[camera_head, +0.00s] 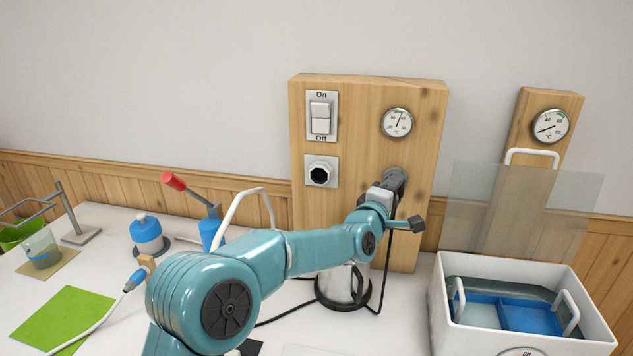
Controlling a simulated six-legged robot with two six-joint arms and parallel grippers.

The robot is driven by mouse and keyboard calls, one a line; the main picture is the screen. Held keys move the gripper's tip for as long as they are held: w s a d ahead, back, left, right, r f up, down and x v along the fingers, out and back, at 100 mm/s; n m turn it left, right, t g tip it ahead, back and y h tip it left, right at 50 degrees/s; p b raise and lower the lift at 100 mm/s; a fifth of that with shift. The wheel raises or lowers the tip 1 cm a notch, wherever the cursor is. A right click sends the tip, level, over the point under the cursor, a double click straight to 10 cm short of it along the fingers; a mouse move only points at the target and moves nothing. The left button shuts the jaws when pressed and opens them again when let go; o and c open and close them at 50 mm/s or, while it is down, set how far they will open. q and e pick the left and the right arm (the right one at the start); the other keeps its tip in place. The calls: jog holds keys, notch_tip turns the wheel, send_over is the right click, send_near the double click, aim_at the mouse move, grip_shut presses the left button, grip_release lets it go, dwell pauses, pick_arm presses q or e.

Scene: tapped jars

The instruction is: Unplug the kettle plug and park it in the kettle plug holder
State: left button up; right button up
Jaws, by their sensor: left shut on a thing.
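My left gripper (388,188) is shut at the right side of the wooden panel (348,90), below the round dial. A dark grey round piece (397,178) shows at its tip, and a black cable runs down from there past the kettle. This fits the kettle plug in my jaws, but the gripper hides most of it. I cannot tell the plug from its holder here, or whether they touch. The white socket (321,171) on the panel's left shows a dark, empty face. The steel kettle (340,288) stands on a black base, partly behind my arm. My right gripper is not in view.
An On/Off switch (321,117) sits above the socket, and a dial (397,123) is to its right. A white water bath (520,338) and a clear sheet (560,195) stand at the right. A red-handled tool (174,181), blue-topped bottle (146,229) and green mat (62,318) are at the left.

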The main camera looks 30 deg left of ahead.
pick_arm(q)
jog(key=o, duration=1.2)
jog(key=shift+c, duration=1)
jog(key=shift+s+a+b, duration=0.15)
jog(key=shift+s+b, duration=1.7)
jog(key=shift+s, duration=0.15)
jog(key=shift+s, duration=0.25)
jog(key=shift+s, duration=0.1)
